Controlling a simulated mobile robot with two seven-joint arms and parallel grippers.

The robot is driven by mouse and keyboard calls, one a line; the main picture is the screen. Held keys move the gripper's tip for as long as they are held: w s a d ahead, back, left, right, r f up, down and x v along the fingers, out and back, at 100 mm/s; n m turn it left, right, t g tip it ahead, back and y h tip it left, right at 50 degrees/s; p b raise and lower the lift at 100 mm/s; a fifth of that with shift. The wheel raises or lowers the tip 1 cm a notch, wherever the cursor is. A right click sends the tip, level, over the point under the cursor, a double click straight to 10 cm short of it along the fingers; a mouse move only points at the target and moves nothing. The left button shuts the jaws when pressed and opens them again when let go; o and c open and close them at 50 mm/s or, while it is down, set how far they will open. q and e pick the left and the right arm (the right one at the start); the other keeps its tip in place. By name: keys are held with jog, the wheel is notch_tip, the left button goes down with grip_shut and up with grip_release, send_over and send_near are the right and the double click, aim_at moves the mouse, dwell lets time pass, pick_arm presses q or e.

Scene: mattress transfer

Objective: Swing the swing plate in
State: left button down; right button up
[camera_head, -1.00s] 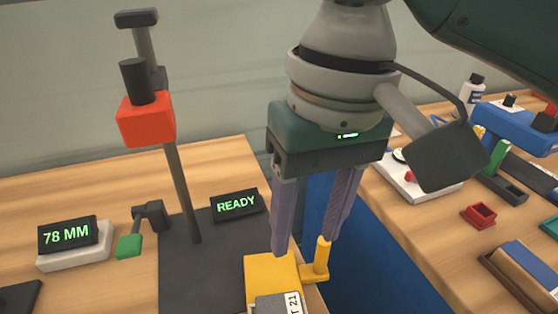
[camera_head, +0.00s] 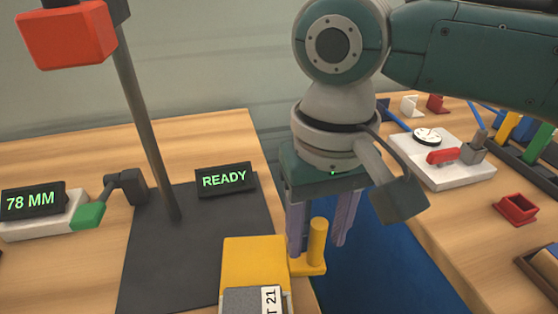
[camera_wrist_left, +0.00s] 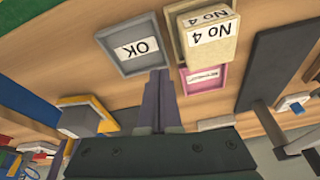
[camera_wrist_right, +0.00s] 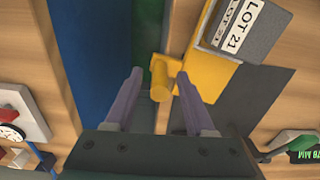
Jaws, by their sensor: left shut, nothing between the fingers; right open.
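The yellow plate (camera_head: 255,262), which I take for the swing plate, lies at the right edge of the dark base. A short arm on its side carries an upright yellow peg (camera_head: 317,240). A grey box (camera_head: 250,301) labelled LOT 21 rests on the plate. My right gripper (camera_head: 322,240) points down, open, with one finger on each side of the peg. In the right wrist view the peg (camera_wrist_right: 159,77) stands between the fingertips (camera_wrist_right: 159,75), with no clear contact. My left gripper (camera_wrist_left: 161,75) is shut and empty, above a grey OK tray (camera_wrist_left: 135,45).
A post with a red head (camera_head: 68,35) rises from the dark base (camera_head: 180,255). A READY display (camera_head: 225,180), a 78 MM display (camera_head: 33,200) and a green-tipped lever (camera_head: 88,215) stand nearby. A blue gap (camera_head: 375,260) separates the right bench, which holds a dial gauge (camera_head: 428,136) and red tray (camera_head: 517,207).

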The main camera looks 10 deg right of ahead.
grip_shut()
dwell(0.5)
dwell(1.0)
